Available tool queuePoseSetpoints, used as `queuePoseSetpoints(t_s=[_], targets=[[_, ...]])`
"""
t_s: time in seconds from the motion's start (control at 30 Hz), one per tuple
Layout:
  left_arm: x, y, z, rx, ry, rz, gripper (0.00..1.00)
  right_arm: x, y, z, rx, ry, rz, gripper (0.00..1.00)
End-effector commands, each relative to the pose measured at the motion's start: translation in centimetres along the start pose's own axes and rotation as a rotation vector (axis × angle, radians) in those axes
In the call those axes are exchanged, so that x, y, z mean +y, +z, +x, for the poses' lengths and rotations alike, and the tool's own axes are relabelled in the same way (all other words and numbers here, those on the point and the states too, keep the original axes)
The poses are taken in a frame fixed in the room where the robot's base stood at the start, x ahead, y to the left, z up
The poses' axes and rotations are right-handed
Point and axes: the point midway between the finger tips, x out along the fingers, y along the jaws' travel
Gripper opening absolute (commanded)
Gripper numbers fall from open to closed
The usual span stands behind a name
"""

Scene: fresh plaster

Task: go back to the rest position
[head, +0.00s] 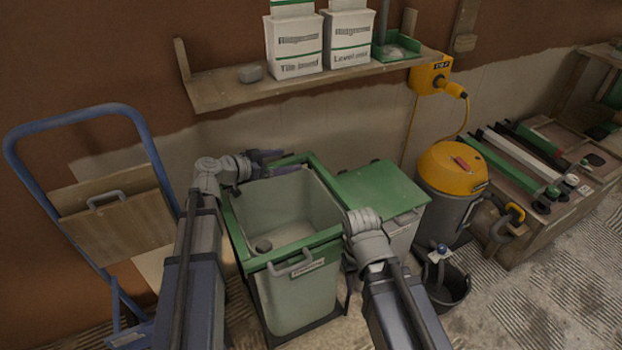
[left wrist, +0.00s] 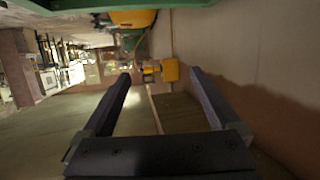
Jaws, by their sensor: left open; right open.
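My left gripper (head: 268,163) is over the back left rim of an open green-rimmed bin (head: 312,247). In the left wrist view its two dark fingers (left wrist: 161,76) stand wide apart with nothing between them. My right arm comes in from the bottom right, and its wrist is over the front right corner of the bin. The right gripper's fingers are hidden below that wrist.
A shelf (head: 218,94) with two labelled bags crosses the wall above. A blue trolley (head: 75,118) stands left. A green-lidded bin (head: 380,190), yellow-topped vacuum (head: 448,168) and dark bucket (head: 452,290) stand right.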

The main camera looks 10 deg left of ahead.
Motion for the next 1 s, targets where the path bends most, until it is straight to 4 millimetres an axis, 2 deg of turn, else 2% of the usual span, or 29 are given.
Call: queuePoseSetpoints(t_s=[0.13, 0.23, 0.37, 0.4, 0.47, 0.6, 0.7, 0.83, 1.0], targets=[[0.5, -0.3, 0.1, -0.01, 0.008, -0.005, 0.96, 0.0, 0.0, -0.5, 0.0, 0.0, 0.0, 0.5], [2.8, -1.2, 0.5, -0.069, 0.052, -0.03, 0.96, 0.2, 0.1, -2.4, 0.0, 0.0, 0.0, 0.5], [8.7, -2.3, 1.0, -0.251, 0.143, -0.105, 0.96, 0.6, 0.4, -6.6, 0.0, 0.0, 0.0, 0.5], [10.8, -2.5, 0.9, -0.324, 0.167, -0.132, 0.96, 0.8, 0.5, -8.1, 0.0, 0.0, 0.0, 0.5], [13.6, -2.6, 0.6, -0.439, 0.19, -0.169, 0.96, 1.0, 0.6, -10.0, 0.0, 0.0, 0.0, 0.5], [19.1, -2.9, -1.6, -0.707, 0.182, -0.246, 0.96, 1.4, 0.8, -14.5, 0.0, 0.0, 0.0, 0.5], [22.2, -3.5, -3.9, -0.893, 0.124, -0.287, 0.96, 1.7, 1.0, -17.7, 0.0, 0.0, 0.001, 0.5], [24.8, -4.6, -7.4, -1.097, -0.01, -0.318, 0.96, 2.0, 1.3, -21.4, 0.0, 0.0, 0.001, 0.5], [26.2, -6.2, -11.2, -1.258, -0.206, -0.334, 0.96, 2.4, 1.4, -24.6, 0.0, 0.0, 0.001, 0.5]])
